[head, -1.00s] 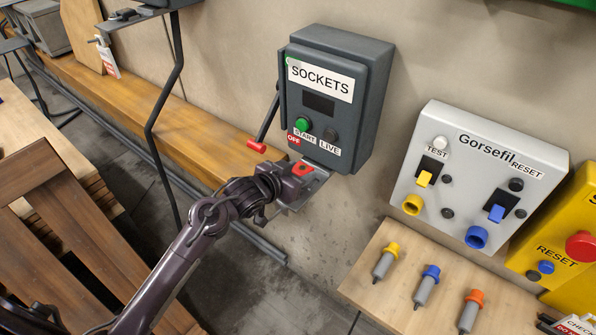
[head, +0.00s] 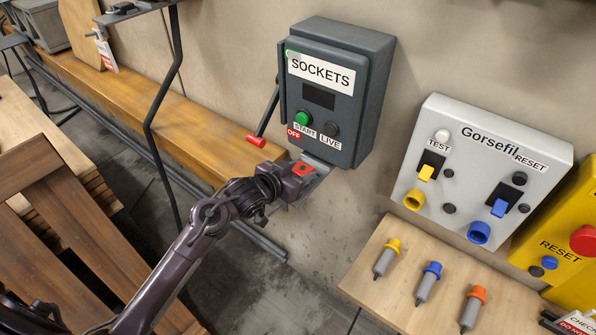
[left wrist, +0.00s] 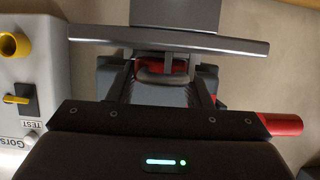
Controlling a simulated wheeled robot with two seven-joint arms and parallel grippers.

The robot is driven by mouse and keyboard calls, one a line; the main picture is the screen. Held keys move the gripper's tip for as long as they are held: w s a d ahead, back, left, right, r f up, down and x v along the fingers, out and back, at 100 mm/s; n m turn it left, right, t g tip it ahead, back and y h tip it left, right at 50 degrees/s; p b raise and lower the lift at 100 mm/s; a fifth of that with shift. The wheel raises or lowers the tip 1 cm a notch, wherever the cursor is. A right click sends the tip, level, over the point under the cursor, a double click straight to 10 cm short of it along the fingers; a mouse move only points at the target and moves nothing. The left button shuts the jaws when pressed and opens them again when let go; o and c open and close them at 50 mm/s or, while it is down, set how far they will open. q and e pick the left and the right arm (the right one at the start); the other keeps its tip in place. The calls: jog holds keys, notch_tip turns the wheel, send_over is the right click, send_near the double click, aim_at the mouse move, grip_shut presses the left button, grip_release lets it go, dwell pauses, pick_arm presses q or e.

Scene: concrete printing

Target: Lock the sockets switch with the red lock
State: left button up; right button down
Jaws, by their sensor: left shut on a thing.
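The grey sockets switch box (head: 338,92) hangs on the wall, with a green START button, a dark LIVE button and a red OFF label. Its lever with a red handle (head: 257,141) points down at the box's left side. My left gripper (head: 298,176) is just below the box, shut on the red lock (head: 303,169). In the left wrist view the red lock (left wrist: 160,64) sits between the fingers, largely hidden, with its metal shackle by a grey plate. I cannot tell whether the shackle passes through anything. The red handle (left wrist: 281,124) also shows there at the right. My right gripper is out of view.
A white Gorsefil panel (head: 480,160) and a yellow RESET box (head: 560,240) are on the wall to the right. A wooden shelf (head: 400,310) below holds yellow, blue and orange plugs. A dark metal post (head: 158,130) stands left of the box.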

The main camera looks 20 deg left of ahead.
pick_arm(q)
jog(key=shift+f, duration=0.2)
jog(key=o, duration=1.1)
jog(key=shift+o, duration=0.4)
jog(key=shift+s+f, duration=0.1)
